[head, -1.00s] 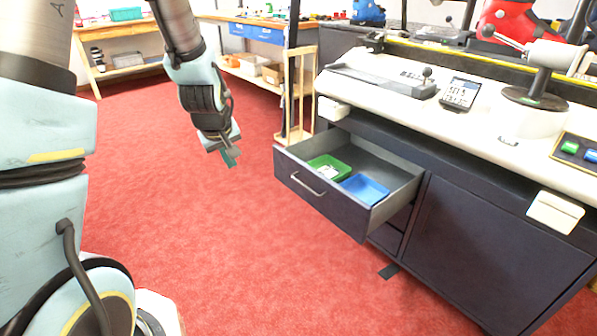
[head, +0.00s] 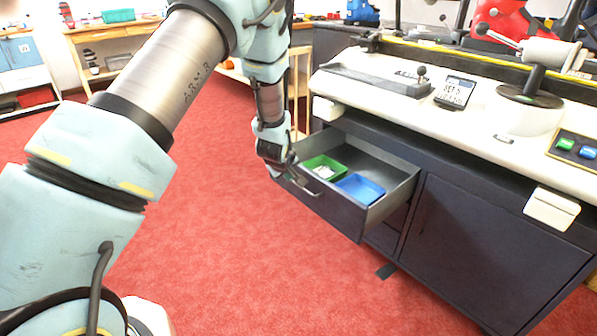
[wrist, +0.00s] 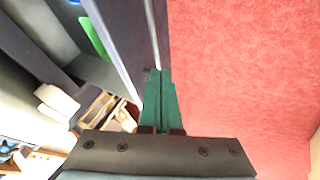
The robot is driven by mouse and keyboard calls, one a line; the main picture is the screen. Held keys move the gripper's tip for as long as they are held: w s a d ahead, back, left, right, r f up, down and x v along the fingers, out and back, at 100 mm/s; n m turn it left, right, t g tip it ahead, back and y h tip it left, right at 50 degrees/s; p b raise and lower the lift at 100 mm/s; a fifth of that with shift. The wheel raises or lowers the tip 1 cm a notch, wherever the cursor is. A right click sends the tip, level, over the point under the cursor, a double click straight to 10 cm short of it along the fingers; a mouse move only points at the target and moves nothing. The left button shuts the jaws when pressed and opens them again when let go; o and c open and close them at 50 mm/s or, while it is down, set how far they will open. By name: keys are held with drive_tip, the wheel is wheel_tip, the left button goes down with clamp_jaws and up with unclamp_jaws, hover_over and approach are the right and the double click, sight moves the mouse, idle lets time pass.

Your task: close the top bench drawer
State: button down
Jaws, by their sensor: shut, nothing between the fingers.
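The top bench drawer (head: 330,205) is pulled out from the dark bench, with a pale bar handle (head: 306,189) on its front. Inside it are a green tray (head: 322,166) and a blue tray (head: 361,188). My gripper (head: 291,174) is at the left end of the drawer front, near the handle. In the wrist view the green fingers of my gripper (wrist: 159,90) are shut with nothing between them, beside the drawer front (wrist: 122,35). I cannot tell whether they touch it. My arm hides the drawer's far left corner in the head view.
The white bench top (head: 440,115) holds a small display (head: 455,92), a flat dark device and a lever press. A white box (head: 551,208) hangs on the bench's front edge. A wooden rack stands behind my arm. The red floor (head: 230,250) before the drawer is clear.

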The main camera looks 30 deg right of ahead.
sight(299, 170)
drive_tip(key=shift+w+d, duration=0.2)
drive_tip(key=shift+d, duration=0.8)
drive_tip(key=shift+w+d, duration=0.2)
drive_tip(key=shift+d, duration=0.75)
drive_tip(key=shift+d, duration=0.15)
